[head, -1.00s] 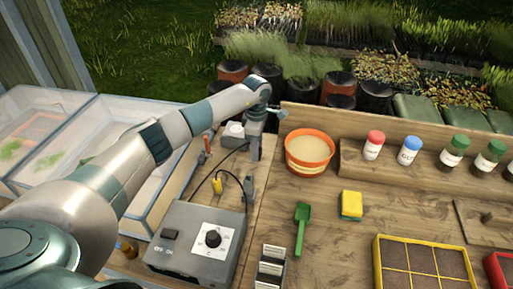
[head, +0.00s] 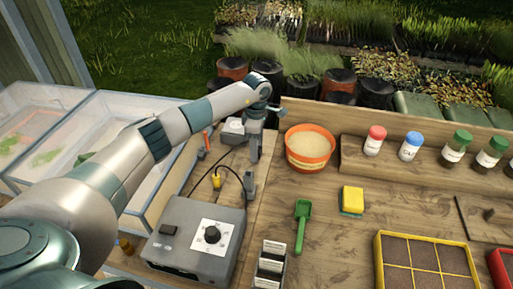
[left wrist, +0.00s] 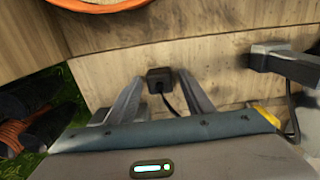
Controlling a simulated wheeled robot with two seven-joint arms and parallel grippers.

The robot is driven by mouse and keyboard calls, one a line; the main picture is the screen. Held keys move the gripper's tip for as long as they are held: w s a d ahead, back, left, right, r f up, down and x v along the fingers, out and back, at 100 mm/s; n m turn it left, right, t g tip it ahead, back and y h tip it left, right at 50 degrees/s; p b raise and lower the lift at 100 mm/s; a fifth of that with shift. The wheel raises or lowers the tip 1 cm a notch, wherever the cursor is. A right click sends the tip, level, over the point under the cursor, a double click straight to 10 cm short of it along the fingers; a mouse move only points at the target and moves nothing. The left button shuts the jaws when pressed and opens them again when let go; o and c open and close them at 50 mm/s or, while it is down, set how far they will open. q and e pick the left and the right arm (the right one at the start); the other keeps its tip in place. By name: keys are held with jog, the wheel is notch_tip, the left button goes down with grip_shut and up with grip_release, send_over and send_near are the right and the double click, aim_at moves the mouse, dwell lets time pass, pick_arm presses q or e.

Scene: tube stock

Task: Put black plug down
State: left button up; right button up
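The black plug (left wrist: 158,77) shows in the left wrist view against the pale wooden surface, its cable trailing down and right. My left gripper (left wrist: 159,78) has one finger on each side of it, with a visible gap on both sides, so it is open around the plug without gripping it. In the head view my left gripper (head: 254,146) points down at the back of the wooden bench, left of the orange pot; the plug there is hidden behind the fingers. My right gripper is in neither view.
A grey upright block (head: 250,185) stands just in front of the gripper. A yellow plug (head: 217,181) and a grey control box (head: 195,238) are nearer. The orange pot (head: 310,165) is to the right. Bare bench lies between the pot and the green scoop (head: 302,222).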

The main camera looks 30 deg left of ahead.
pick_arm(q)
jog(key=shift+r, duration=0.1)
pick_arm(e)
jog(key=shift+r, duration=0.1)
pick_arm(q)
jog(key=shift+r+p, duration=0.7)
jog(key=shift+p, duration=0.1)
notch_tip(320, 180, up, 12)
jog(key=b, duration=0.4)
jog(key=shift+f, duration=0.15)
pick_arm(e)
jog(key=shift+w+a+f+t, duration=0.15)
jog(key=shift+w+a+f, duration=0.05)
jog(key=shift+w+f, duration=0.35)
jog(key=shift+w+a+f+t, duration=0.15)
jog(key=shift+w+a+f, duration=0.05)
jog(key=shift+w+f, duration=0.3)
pick_arm(q)
jog(key=shift+f, duration=0.1)
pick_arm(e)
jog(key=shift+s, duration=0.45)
